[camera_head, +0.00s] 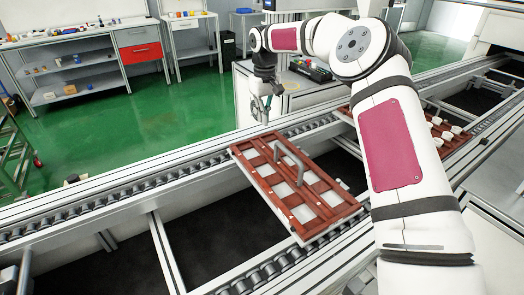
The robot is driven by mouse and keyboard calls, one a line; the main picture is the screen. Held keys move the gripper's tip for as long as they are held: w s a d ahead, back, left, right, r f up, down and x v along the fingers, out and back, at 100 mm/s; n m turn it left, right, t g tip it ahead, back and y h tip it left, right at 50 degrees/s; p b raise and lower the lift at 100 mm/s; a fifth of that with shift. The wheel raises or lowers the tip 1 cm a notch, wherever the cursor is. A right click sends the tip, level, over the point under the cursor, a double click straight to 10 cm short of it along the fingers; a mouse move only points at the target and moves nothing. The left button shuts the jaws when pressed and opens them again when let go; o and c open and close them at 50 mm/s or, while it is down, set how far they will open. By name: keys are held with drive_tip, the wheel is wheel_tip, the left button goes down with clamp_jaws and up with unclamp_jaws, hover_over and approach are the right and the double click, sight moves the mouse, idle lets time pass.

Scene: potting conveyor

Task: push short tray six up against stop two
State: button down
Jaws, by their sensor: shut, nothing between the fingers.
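A reddish-brown tray (333,187) with pale square openings and a grey upright handle (290,153) lies across the two roller rails at the centre. No number is legible on it, so I cannot tell whether it is short tray six. A second brown tray (462,138) with several white pieces lies further right, partly hidden behind my arm. My gripper (264,117) points down above the far rail, just beyond the near tray's far left end. It is shut and empty, and looks apart from the tray. I cannot make out stop two.
The far roller rail (120,196) and near roller rail (275,268) run from lower left to upper right, with a dark gap and crossbars between them. The rails left of the tray are clear. Workbenches (75,60) stand at the back left on a green floor.

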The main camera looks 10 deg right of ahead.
sight(271, 154)
wheel_tip(271, 154, down, 10)
drive_tip(key=shift+w+r, duration=0.15)
drive_tip(key=shift+r, duration=0.1)
drive_tip(key=shift+s+d+f+p, duration=0.15)
drive_tip(key=shift+s+d, duration=0.1)
drive_tip(key=shift+s, duration=0.35)
drive_tip(key=shift+s+d+p, duration=0.15)
drive_tip(key=shift+s+d, duration=0.05)
drive_tip(key=shift+s, duration=0.4)
drive_tip(key=shift+s+d, duration=0.2)
drive_tip(key=shift+s, duration=0.5)
drive_tip(key=shift+f, duration=0.1)
drive_tip(key=shift+s+d+p, duration=0.2)
drive_tip(key=shift+s+p, duration=0.2)
drive_tip(key=shift+s, duration=0.1)
drive_tip(key=shift+s+d+p, duration=0.15)
drive_tip(key=shift+s+p, duration=0.25)
drive_tip(key=shift+s, duration=0.05)
